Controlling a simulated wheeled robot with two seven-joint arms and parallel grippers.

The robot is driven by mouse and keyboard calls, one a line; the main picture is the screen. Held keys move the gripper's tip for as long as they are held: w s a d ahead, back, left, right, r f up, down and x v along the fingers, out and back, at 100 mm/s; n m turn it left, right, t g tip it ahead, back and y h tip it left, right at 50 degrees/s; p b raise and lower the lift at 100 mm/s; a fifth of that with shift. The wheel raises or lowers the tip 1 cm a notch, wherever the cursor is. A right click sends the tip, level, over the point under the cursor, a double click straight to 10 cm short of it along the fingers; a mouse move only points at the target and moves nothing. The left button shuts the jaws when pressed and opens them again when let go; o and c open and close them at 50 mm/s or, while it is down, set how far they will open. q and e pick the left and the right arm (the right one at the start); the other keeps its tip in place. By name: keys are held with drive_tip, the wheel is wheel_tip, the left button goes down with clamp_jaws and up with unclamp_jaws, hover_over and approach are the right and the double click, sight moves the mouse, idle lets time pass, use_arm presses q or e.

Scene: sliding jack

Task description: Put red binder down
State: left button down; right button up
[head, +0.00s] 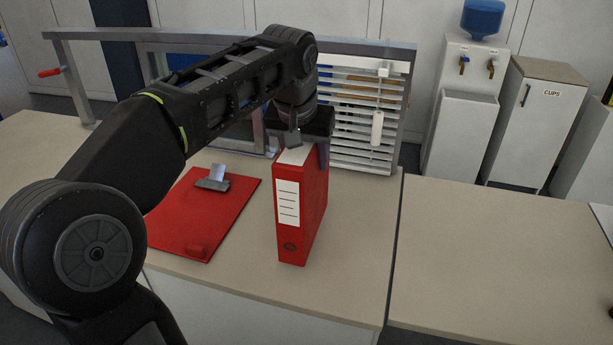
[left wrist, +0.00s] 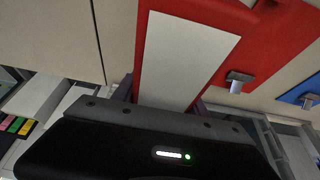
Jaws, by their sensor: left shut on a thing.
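The red binder (head: 301,212) is upright on or just above the beige desk, with a white label on its spine and a round hole below it. I cannot tell whether its bottom edge touches the desk. My left gripper (head: 308,147) comes down from above and is shut on the binder's top edge. In the left wrist view the red binder (left wrist: 222,25) lies beyond the gripper, with a large white panel between the jaws (left wrist: 165,95). My right gripper is not in view.
A red clipboard (head: 203,212) with a metal clip lies left of the binder. A grey frame with white slats (head: 358,95) stands behind. A water dispenser (head: 465,110) and a cups cabinet (head: 535,120) stand beyond.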

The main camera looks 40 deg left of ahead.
use_arm(q)
drive_tip(key=shift+f, duration=2)
drive_tip(key=shift+f, duration=0.15)
drive_tip(key=c, duration=0.6)
unclamp_jaws()
drive_tip(key=p+v, duration=0.1)
drive_tip(key=v, duration=1.1)
drive_tip(key=shift+d, duration=0.1)
